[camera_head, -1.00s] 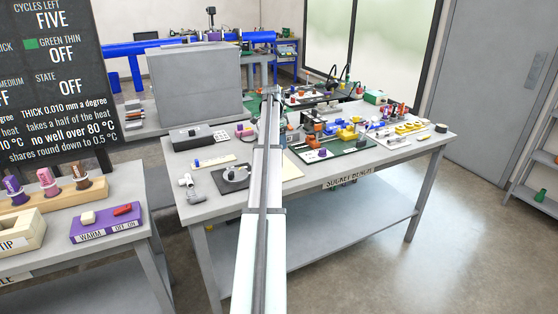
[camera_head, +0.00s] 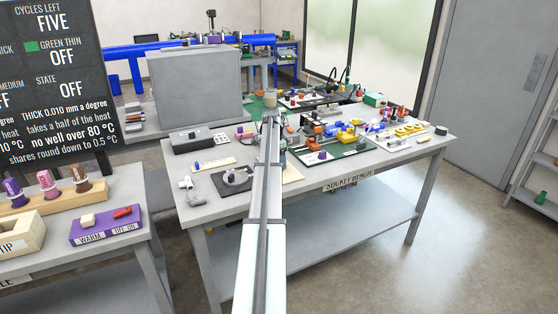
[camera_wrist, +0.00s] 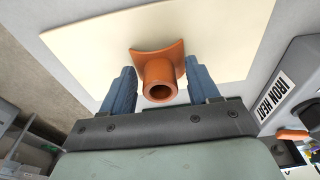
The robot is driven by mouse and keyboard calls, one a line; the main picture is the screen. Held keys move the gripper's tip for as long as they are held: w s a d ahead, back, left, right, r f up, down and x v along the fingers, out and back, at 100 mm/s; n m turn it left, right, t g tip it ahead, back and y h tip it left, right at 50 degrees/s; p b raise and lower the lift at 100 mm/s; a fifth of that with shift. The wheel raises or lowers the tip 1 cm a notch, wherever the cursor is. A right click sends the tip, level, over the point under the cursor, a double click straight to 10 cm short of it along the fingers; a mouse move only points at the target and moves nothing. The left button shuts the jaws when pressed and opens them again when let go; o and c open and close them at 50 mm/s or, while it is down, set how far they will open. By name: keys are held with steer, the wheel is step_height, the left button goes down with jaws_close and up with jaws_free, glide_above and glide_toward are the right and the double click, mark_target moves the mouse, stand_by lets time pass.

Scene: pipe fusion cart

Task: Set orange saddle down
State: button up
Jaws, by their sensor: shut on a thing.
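The orange saddle (camera_wrist: 160,70) shows in the wrist view, a curved plate with a short round socket facing the camera. My gripper (camera_wrist: 161,82) has its two blue fingers on either side of the socket and is shut on it. Beyond the saddle lies a flat cream mat (camera_wrist: 225,35). I cannot tell whether the saddle touches the mat. In the head view, part of the cream mat (camera_head: 291,171) shows beside my arm on the socket bench (camera_head: 350,172). My arm hides the gripper and saddle there.
A grey block marked IRON HEAT (camera_wrist: 291,82) stands close at the right in the wrist view. In the head view, a green mat (camera_head: 350,150) with several parts lies right of my arm. A dark plate (camera_head: 232,182) with a grey fitting lies left.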

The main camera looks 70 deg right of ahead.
steer(key=shift+f, duration=0.15)
steer(key=o, duration=1)
steer(key=r, duration=0.4)
steer(key=w+a+r, duration=0.1)
steer(key=r, duration=0.7)
steer(key=shift+w+a+r, duration=0.15)
